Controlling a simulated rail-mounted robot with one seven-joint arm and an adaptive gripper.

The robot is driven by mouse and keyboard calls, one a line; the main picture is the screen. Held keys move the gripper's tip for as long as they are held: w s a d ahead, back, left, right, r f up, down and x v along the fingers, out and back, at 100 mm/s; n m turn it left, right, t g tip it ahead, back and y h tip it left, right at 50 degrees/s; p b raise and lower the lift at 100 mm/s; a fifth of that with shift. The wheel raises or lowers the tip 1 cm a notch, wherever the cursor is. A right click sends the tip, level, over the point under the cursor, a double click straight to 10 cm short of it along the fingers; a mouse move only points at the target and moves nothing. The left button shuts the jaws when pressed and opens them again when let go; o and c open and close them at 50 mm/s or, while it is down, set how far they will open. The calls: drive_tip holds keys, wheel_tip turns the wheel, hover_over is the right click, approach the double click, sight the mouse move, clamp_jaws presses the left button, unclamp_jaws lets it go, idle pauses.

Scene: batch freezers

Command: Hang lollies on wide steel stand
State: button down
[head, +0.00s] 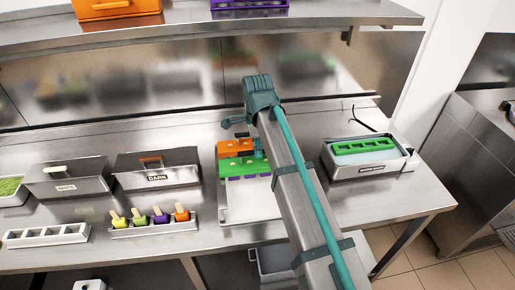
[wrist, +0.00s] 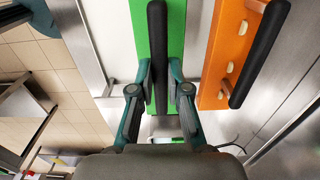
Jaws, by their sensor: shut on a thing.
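My gripper (wrist: 160,90) is shut on the black handle bar (wrist: 157,40) of a green mould (wrist: 176,30). In the head view the gripper (head: 259,153) is partly hidden by my arm, over the green mould (head: 236,168). An orange mould (head: 229,148) lies just behind it; in the wrist view the orange mould (wrist: 222,75) shows pale stick ends and its own black handle. Several lollies (head: 159,217), one purple, stand stick-up in a steel stand (head: 150,231) at the front left. A second slotted stand (head: 47,236), farther left, looks empty.
The moulds are at a pale tray (head: 250,205). A bath (head: 368,168) with another green mould (head: 363,147) stands to the right. Lidded steel bins labelled DARK (head: 157,175) and WHITE (head: 68,183) stand behind the stands. A shelf (head: 200,28) runs overhead.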

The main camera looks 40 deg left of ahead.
drive_tip(key=shift+f, duration=0.25)
idle(0.4)
drive_tip(key=c, duration=1.1)
unclamp_jaws()
drive_tip(key=shift+o, duration=0.2)
wheel_tip(320, 180, up, 12)
